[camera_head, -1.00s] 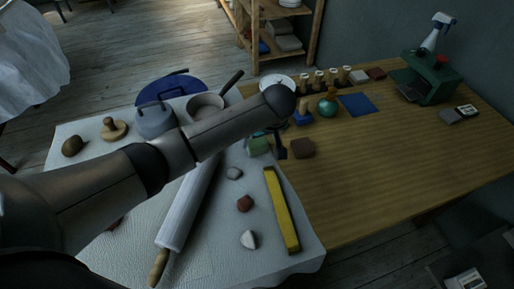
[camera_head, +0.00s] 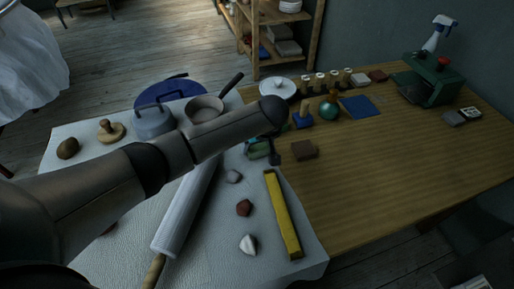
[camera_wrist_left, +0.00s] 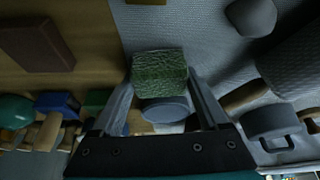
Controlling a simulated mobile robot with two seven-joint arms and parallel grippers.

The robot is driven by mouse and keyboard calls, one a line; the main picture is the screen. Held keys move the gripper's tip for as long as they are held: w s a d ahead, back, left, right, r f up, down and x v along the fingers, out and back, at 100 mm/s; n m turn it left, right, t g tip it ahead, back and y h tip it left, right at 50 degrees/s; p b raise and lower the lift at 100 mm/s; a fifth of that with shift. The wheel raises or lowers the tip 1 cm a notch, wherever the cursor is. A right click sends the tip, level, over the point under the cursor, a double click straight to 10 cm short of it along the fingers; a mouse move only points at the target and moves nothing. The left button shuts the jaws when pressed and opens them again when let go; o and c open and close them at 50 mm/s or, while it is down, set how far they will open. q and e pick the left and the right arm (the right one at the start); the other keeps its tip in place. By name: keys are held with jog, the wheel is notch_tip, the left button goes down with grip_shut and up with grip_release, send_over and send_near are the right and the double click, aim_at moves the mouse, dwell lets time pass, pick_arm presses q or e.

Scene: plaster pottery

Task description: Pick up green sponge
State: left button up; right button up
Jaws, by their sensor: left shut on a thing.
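The green sponge (camera_wrist_left: 160,72) is a textured block between the two fingers of my left gripper (camera_wrist_left: 160,88) in the left wrist view. The fingers touch its two sides, and the gripper is shut on it. In the head view the sponge (camera_head: 257,150) shows partly below the end of my left arm, beside the dark gripper (camera_head: 268,153), near where the white cloth meets the bare wood. I cannot tell whether it touches the surface. My right gripper is not in view.
A brown block (camera_head: 304,150) lies just right of the gripper. A yellow bar (camera_head: 282,213), a rolling pin (camera_head: 186,207) and several stones lie on the white cloth (camera_head: 215,262). A pan (camera_head: 205,108) stands behind my arm. The table's right part is mostly clear.

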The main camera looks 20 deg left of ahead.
pick_arm(q)
jog(key=c, duration=0.6)
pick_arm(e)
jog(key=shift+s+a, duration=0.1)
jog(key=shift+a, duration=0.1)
pick_arm(q)
notch_tip(320, 180, up, 6)
jog(key=shift+f+p, duration=0.25)
jog(key=shift+p, duration=0.9)
notch_tip(320, 180, up, 14)
jog(key=p, duration=0.4)
jog(key=shift+r, duration=0.25)
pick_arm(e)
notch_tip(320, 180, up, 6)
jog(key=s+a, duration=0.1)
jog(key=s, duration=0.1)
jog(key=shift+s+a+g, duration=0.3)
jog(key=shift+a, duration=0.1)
